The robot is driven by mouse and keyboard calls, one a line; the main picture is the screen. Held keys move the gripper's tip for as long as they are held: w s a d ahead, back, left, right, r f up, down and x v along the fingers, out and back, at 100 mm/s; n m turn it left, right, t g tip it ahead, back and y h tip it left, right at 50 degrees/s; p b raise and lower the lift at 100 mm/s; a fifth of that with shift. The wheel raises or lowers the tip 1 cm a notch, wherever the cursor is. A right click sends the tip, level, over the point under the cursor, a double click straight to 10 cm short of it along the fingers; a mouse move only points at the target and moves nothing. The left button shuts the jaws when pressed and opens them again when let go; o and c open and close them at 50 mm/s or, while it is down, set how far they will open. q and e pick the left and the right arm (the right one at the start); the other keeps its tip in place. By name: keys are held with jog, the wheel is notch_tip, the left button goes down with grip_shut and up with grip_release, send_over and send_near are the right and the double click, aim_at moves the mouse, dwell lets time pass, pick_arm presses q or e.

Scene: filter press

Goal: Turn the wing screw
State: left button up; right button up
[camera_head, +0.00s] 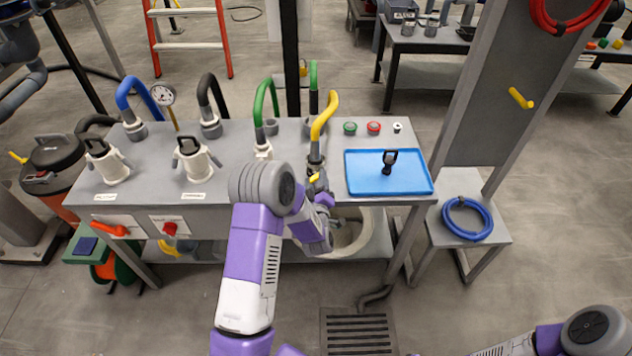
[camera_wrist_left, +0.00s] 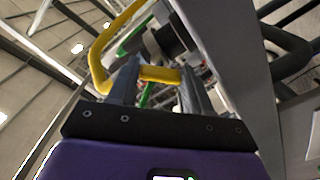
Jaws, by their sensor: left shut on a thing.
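The small yellow wing screw (camera_head: 314,178) is low on the front of the clamp fitting under the yellow hose (camera_head: 324,117). My left gripper (camera_head: 319,190) reaches up to it from the front of the bench. In the left wrist view a yellow bar (camera_wrist_left: 160,75), which looks like the wing screw, lies between the two grey fingers of my left gripper (camera_wrist_left: 158,78), and they are shut on it. The yellow hose curves behind and left of the fingers there. The fingertips are partly hidden in the head view. My right gripper is out of view.
The grey bench (camera_head: 235,150) carries white fittings (camera_head: 197,162), several hoses and a blue tray (camera_head: 365,180) with a black part (camera_head: 389,162). A white round tub (camera_head: 350,235) stands beneath. A blue hose coil (camera_head: 467,219) lies on a stand at right.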

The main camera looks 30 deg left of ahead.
pick_arm(q)
jog(key=m, duration=0.6)
jog(key=shift+m, duration=0.3)
jog(key=m, duration=0.5)
jog(key=m+p, duration=0.1)
jog(key=m, duration=0.4)
jog(key=shift+m, duration=0.4)
jog(key=m+p, duration=0.1)
jog(key=m, duration=0.4)
jog(key=shift+m, duration=0.3)
jog(key=m+p, duration=0.1)
jog(key=m, duration=0.3)
jog(key=shift+m, duration=0.3)
jog(key=m, duration=0.4)
jog(key=shift+p, duration=0.3)
jog(key=m, duration=0.5)
jog(key=shift+b, duration=0.3)
jog(key=m+b, duration=0.1)
jog(key=m, duration=0.3)
jog(key=shift+m, duration=0.3)
